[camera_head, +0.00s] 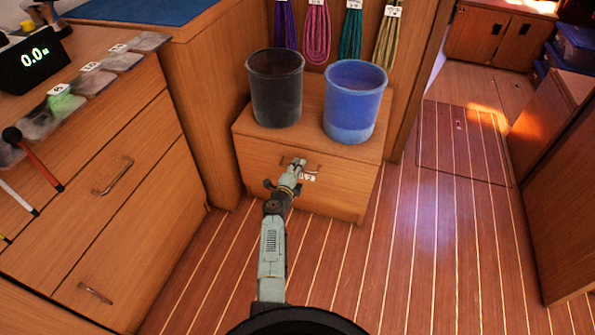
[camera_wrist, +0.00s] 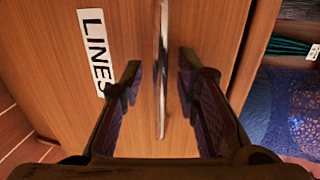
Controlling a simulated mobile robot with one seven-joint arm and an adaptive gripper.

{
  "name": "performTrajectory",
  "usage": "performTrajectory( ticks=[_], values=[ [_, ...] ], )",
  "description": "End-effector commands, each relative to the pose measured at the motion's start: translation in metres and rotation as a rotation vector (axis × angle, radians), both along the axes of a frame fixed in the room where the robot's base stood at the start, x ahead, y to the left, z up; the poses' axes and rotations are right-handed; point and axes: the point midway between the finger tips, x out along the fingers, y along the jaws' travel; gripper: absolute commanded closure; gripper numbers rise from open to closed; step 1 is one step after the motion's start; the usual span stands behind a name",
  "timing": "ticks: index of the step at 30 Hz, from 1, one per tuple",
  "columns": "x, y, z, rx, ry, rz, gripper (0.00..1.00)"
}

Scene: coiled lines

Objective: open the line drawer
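The line drawer (camera_head: 257,170) is the wooden front of the low cabinet in the camera_head view, and it looks closed. In the wrist view, its white LINES label (camera_wrist: 93,48) lies to the left of a slim metal handle (camera_wrist: 162,90). My gripper (camera_head: 297,163) is at the drawer front in the camera_head view. In the wrist view my gripper (camera_wrist: 160,80) has its two dark fingers apart, one on each side of the handle. Gaps show between the fingers and the handle, so it is not gripped.
A black bucket (camera_head: 275,90) and a blue bucket (camera_head: 354,105) stand on the cabinet top. Coloured lines (camera_head: 317,35) hang behind them. A wooden drawer unit (camera_head: 120,215) stands to the left. The striped floor (camera_head: 430,240) to the right is clear.

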Motion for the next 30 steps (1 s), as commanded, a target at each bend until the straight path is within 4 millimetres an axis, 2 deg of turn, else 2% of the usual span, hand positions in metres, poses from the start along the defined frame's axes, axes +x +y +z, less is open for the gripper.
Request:
performTrajectory(
  ticks=[5, 18, 30],
  values=[
    [-0.0001, 0.0003, 0.0005, 0.0, 0.0, 0.0, 0.71],
    [-0.0002, 0.0003, 0.0005, 0.0, 0.0, 0.0, 1.0],
    [-0.0003, 0.0003, 0.0004, 0.0, 0.0, 0.0, 1.0]
  ],
)
